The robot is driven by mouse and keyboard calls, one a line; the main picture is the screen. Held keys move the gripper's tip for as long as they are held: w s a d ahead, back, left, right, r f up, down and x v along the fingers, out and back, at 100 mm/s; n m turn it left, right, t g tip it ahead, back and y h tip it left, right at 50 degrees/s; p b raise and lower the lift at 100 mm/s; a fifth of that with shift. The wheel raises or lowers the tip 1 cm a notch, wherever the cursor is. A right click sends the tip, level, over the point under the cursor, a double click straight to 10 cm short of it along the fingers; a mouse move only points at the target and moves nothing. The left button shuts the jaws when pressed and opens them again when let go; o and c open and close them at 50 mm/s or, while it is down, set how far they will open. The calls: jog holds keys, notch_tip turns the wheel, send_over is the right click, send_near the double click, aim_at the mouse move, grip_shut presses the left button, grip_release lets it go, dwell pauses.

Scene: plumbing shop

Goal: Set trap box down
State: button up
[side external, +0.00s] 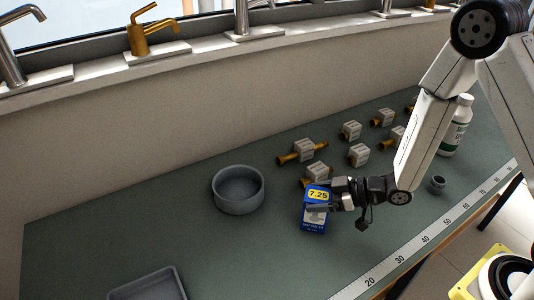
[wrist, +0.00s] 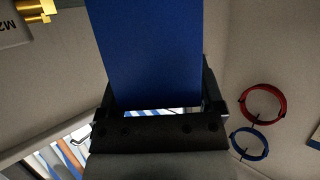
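The trap box is a blue box (side external: 314,219) with a yellow "7.25" label, seen upright in the side view. My gripper (side external: 329,201) reaches it from the right with its fingers at the box's sides. In the wrist view the box's plain blue face (wrist: 148,50) fills the space between the two dark fingers (wrist: 155,100), so the gripper is shut on it. Whether the box's bottom touches the counter cannot be told from these frames.
A round grey bowl (side external: 238,190) stands left of the box, and a grey tray (side external: 150,287) is at the front left. Several brass fittings with white tags (side external: 303,151) lie behind. A small grey cup (side external: 437,184) and a white bottle (side external: 456,126) are at right. The counter (side external: 120,225) is clear at left.

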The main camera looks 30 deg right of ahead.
jog(key=shift+o, duration=0.3)
jog(key=shift+r, duration=0.15)
jog(key=shift+s+d+r, duration=0.1)
jog(key=shift+d, duration=0.05)
jog(key=v, duration=0.7)
jog(key=shift+d, duration=0.1)
dwell(0.6)
